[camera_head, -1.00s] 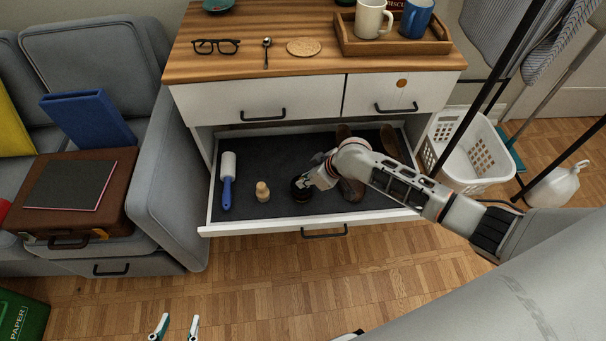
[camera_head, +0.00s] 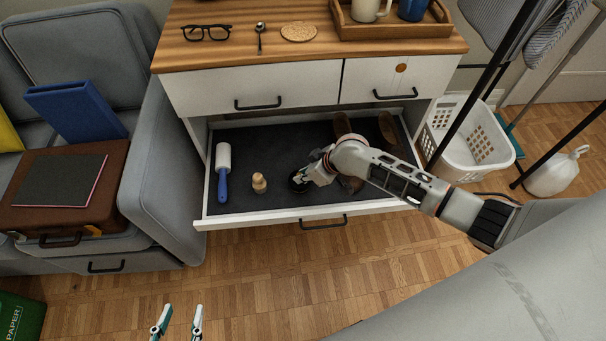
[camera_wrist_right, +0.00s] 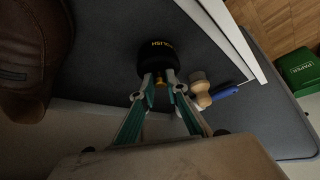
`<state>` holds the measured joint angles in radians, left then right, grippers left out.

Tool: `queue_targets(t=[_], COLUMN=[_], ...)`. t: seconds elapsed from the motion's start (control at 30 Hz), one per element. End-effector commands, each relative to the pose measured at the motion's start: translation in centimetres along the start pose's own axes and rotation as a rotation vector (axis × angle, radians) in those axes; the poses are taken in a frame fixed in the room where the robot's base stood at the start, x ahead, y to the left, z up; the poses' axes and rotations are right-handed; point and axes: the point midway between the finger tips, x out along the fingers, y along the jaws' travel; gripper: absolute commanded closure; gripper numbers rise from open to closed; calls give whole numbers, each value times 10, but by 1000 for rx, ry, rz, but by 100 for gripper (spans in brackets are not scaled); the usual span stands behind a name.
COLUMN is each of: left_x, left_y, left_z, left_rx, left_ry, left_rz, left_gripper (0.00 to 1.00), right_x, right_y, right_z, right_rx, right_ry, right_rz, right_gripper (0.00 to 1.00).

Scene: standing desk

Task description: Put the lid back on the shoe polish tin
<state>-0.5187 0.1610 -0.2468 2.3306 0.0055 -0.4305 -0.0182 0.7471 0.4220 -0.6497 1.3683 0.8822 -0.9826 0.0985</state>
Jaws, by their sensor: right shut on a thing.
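The black shoe polish tin (camera_head: 297,186) is in the open drawer, partly hidden by my right gripper (camera_head: 308,178). In the right wrist view, a round black piece with pale "POLISH" lettering (camera_wrist_right: 158,54) is at the tips of my right gripper (camera_wrist_right: 161,82). The fingers are closed in on it, with a small yellowish part between them. This looks like the lid at the tin; I cannot tell whether it sits flush, and no separate lid shows elsewhere. My left gripper (camera_head: 178,322) is open and empty, low over the floor, away from the drawer.
The dark-lined drawer (camera_head: 232,222) also holds a lint roller (camera_head: 223,170), a small wooden-handled brush (camera_head: 259,183) and brown shoes (camera_head: 388,130). The cabinet top is above it. A grey sofa (camera_head: 160,190) stands left and a white basket (camera_head: 465,150) right.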

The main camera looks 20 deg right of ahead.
Motion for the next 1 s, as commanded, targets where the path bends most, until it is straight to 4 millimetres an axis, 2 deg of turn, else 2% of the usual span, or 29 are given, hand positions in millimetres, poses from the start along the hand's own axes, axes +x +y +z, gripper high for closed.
queue_targets(t=[1.0], left_x=[-1], left_y=[-2], left_z=[-7], left_rx=[3], left_ry=[10], left_rz=[-5], left_gripper=[65], right_x=[0], right_y=[-1], right_z=[0], right_rx=[0], right_ry=[0], right_rz=[-1], right_gripper=[100])
